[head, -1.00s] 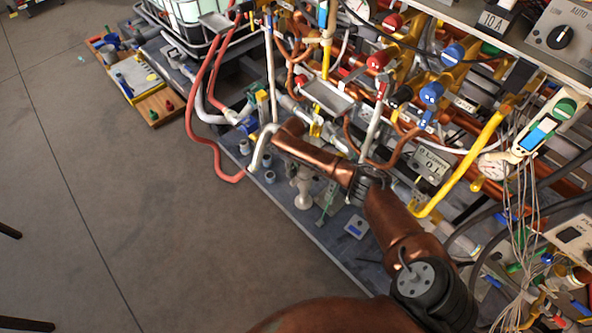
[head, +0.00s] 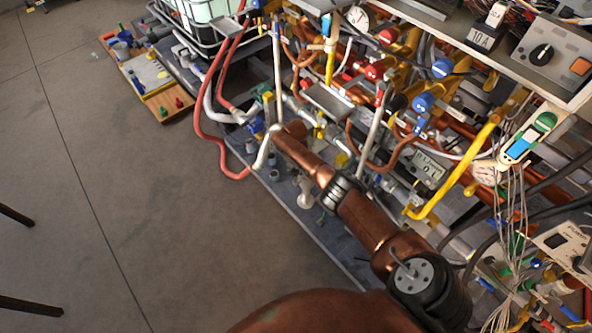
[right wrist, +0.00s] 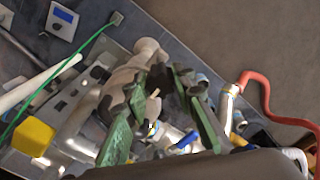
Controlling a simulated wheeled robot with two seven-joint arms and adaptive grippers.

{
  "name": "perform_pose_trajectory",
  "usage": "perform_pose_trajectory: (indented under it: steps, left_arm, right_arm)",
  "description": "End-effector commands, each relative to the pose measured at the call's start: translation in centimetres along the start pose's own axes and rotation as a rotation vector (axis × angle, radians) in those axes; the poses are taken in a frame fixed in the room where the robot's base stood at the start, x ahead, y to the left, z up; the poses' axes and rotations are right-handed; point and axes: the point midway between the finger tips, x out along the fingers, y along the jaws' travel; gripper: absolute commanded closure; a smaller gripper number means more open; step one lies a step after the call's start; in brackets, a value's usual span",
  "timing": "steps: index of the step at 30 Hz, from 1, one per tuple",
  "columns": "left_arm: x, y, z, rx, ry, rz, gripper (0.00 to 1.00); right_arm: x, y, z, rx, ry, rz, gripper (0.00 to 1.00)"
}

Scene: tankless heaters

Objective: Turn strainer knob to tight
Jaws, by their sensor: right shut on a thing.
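In the right wrist view, my right gripper (right wrist: 156,88) has its two green-padded fingers closed in around a small pale knob (right wrist: 153,106), which I take to be the strainer knob. The fingers hide much of it, so its turned position cannot be read. A pale beige fitting (right wrist: 148,48) with a rounded end, likely the strainer body, lies just beyond the fingertips. In the head view, a pale fitting (head: 305,192) shows beside my copper-coloured right forearm, and the fingers are hidden at the arm's far end. My left gripper is not in view.
A white pipe (head: 264,150) and a red hose (head: 205,120) run close to the left of the arm's end. A yellow pipe (head: 465,170) and dense valves and wires crowd the right. A yellow block (right wrist: 33,136) lies near the fingers. The floor (head: 150,200) at left is open.

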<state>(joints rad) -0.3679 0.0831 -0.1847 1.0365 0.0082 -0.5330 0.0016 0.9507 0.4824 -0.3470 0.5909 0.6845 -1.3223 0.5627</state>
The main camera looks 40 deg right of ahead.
Motion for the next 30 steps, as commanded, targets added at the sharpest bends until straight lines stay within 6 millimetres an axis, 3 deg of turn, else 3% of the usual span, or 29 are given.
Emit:
perform_pose_trajectory:
  steps: [18,19,26,30]
  left_arm:
    - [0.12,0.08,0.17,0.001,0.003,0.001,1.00]
    - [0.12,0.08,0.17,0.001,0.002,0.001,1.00]
    - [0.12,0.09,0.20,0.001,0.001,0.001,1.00]
    - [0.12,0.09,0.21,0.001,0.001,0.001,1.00]
  right_arm:
    - [0.09,0.05,0.07,0.043,-0.002,0.000,1.00]
    - [0.09,0.05,0.06,0.043,-0.002,0.000,0.75]
    - [0.03,0.02,0.01,0.042,0.000,0.000,0.59]
    - [0.01,0.02,-0.01,0.042,0.000,0.000,0.59]
